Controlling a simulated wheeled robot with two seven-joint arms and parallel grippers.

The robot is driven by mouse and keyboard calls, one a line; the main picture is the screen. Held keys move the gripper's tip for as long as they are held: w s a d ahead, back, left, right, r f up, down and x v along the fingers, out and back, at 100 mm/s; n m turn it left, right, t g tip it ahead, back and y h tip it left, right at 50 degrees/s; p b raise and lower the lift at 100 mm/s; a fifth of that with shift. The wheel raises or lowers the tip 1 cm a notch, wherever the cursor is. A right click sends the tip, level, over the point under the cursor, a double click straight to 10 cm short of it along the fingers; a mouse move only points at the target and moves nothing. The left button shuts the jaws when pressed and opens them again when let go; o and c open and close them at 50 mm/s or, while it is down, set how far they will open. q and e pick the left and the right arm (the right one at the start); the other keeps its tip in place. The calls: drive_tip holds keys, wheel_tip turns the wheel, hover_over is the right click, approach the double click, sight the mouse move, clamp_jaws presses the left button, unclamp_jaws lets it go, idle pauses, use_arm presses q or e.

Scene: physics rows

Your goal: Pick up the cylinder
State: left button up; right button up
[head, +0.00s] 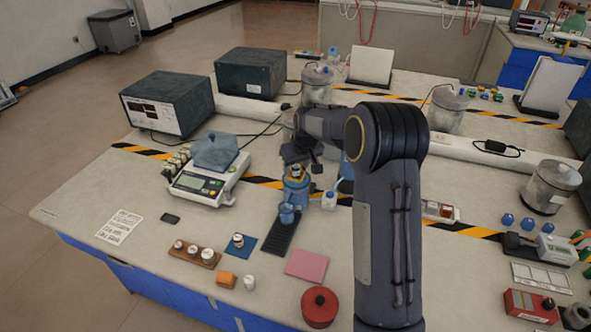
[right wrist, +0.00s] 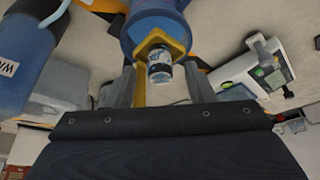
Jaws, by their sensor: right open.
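A small cylinder (right wrist: 160,66) with a dark and white label shows in the right wrist view, at a yellow bracket (right wrist: 181,42) on a round blue body (right wrist: 150,22). In the head view this blue body (head: 295,192) stands on the bench at the end of a dark strip. My right gripper (right wrist: 160,84) is open, with one finger on each side of the cylinder in the picture. I cannot tell whether the cylinder is between the fingers or beyond them. In the head view my right gripper (head: 300,152) is just above the blue body, partly hidden by my arm. My left gripper is not in view.
A scale (head: 205,183) stands left of the blue body. A blue bottle (right wrist: 22,55) is close on the left in the wrist view. A pink pad (head: 306,265), a red round container (head: 319,306) and a wooden vial rack (head: 194,254) lie nearer the front.

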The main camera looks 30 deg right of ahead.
clamp_jaws()
idle(0.3)
drive_tip(key=shift+r, duration=0.15)
